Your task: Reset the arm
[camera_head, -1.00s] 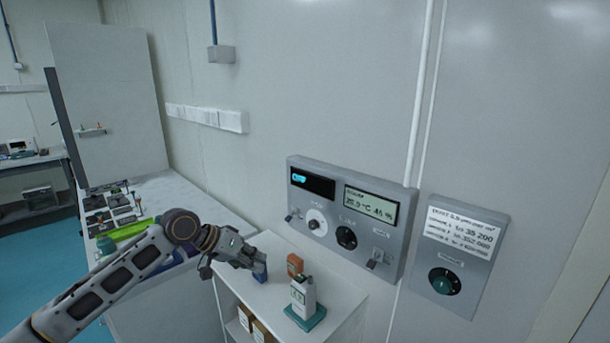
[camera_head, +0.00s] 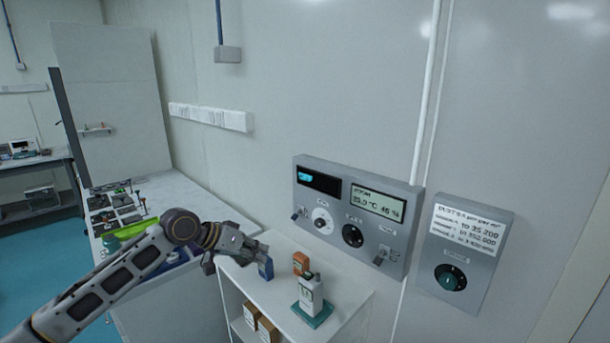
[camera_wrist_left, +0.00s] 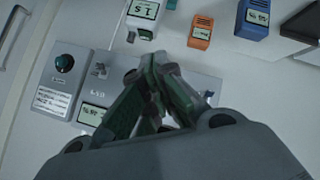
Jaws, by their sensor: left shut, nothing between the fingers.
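My left arm comes in from the left in the head view. Its gripper (camera_head: 262,250) is above the left part of a small white shelf unit, close to a blue device (camera_head: 266,268). The left wrist view shows the left gripper's fingers (camera_wrist_left: 158,62) drawn together, with nothing between them. In that view the blue device (camera_wrist_left: 252,18), an orange device (camera_wrist_left: 201,30) and a white device (camera_wrist_left: 143,12) lie beyond the fingertips, apart from them. My right gripper is in neither view.
The white shelf unit (camera_head: 345,278) carries the white device (camera_head: 311,290) on a teal base and the orange device (camera_head: 300,262). A grey control panel (camera_head: 335,243) and a knob box (camera_head: 463,278) are on the wall. A bench (camera_head: 185,195) with tools stands left.

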